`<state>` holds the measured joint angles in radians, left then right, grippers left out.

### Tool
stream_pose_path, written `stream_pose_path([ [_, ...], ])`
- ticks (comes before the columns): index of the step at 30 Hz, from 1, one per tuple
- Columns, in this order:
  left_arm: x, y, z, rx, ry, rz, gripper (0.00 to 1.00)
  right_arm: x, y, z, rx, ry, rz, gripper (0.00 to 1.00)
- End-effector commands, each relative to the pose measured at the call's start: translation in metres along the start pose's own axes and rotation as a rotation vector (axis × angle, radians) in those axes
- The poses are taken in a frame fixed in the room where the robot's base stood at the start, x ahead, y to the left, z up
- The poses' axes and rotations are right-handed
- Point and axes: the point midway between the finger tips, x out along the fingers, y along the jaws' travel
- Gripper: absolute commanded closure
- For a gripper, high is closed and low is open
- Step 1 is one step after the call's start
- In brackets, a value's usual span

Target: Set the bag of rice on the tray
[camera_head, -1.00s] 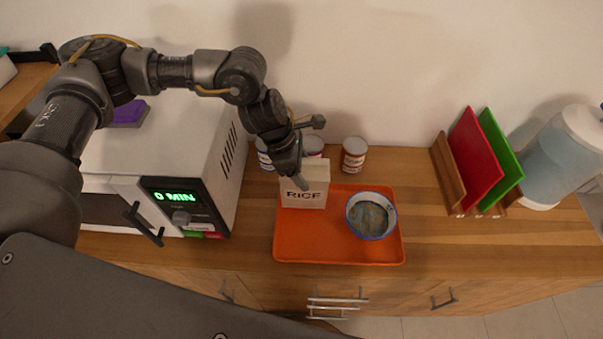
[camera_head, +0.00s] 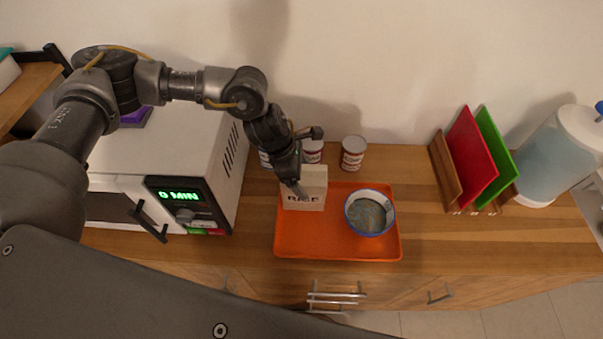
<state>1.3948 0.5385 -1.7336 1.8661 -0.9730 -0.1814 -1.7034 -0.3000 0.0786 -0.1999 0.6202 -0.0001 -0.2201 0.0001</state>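The bag of rice (camera_head: 312,180) is a pale, box-shaped packet with dark "RICE" lettering on its front. It stands upright at the back left of the orange tray (camera_head: 300,247), within the tray's outline. My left gripper (camera_head: 310,162) is at the bag's top left with its fingers spread apart. One finger reaches down in front of the bag and covers part of the lettering; the other sticks out above and behind it. Whether a finger touches the bag is unclear. My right gripper is not in view.
A blue-rimmed bowl (camera_head: 370,212) with dark contents sits on the tray's right part. Cans (camera_head: 353,153) stand behind the tray. A microwave (camera_head: 160,165) is at left. A rack with red and green boards (camera_head: 472,160) and a water dispenser (camera_head: 560,150) are at right. Wood between tray and rack is clear.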

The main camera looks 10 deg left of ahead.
Motion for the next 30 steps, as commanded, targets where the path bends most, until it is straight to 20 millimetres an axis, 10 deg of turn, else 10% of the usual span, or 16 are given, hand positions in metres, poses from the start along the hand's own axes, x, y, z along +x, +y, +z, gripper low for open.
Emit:
stream_pose_path([
  [8,-0.008,0.001,0.001,0.001,-0.002,0.001,0.15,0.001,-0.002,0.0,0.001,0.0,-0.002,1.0],
  [30,-0.121,0.0,0.001,0.0,0.0,0.001,0.15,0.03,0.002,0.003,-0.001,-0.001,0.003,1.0],
])
